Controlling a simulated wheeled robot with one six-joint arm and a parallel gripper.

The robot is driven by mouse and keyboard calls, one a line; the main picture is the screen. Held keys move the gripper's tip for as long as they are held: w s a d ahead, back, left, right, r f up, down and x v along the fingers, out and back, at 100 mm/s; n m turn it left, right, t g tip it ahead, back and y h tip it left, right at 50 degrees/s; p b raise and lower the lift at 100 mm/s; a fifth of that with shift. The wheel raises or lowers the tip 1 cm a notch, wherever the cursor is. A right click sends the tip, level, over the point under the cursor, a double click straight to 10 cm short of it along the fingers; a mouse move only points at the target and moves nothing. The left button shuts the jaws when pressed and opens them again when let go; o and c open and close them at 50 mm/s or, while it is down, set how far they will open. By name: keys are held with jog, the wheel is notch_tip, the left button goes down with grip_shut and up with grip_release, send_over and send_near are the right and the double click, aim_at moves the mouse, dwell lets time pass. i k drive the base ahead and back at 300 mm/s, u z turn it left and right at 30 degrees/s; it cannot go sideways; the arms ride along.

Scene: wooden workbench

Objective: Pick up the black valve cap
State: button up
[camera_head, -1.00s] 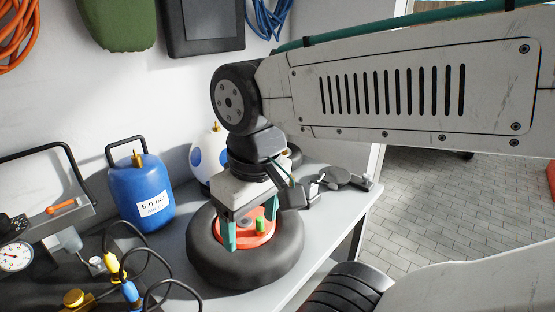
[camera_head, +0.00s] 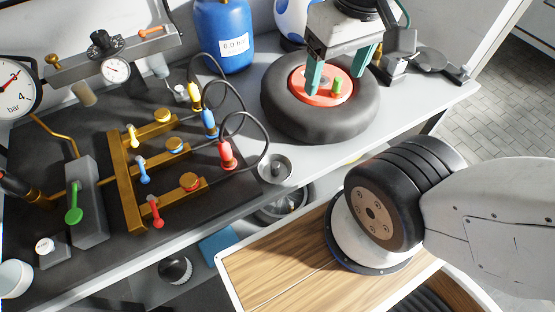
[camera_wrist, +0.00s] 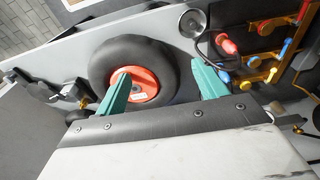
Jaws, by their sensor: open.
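I cannot make out a black valve cap for sure in either view. A black tyre (camera_head: 320,125) with a red hub (camera_head: 318,98) lies flat on the bench, and a small green piece (camera_head: 337,86) stands up from the hub. My gripper (camera_head: 336,82) is open and empty, its teal fingers pointing down at the hub on either side of the green piece. In the wrist view my gripper (camera_wrist: 160,70) has one finger over the red hub (camera_wrist: 145,87) and the other beyond the tyre's edge. A small silver dish (camera_head: 276,169) sits near the bench's front edge; its contents are unclear.
A brass manifold (camera_head: 126,185) with coloured valves and looping black hoses stands left of the tyre. A blue tank (camera_head: 224,35) stands behind it. Dark metal tools (camera_head: 425,60) lie to the right. A wooden-topped surface (camera_head: 290,270) is in front, below the bench.

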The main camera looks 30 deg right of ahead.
aim_at(275, 165)
jog(key=z, duration=0.4)
jog(key=k, duration=0.9)
jog(key=u, duration=0.4)
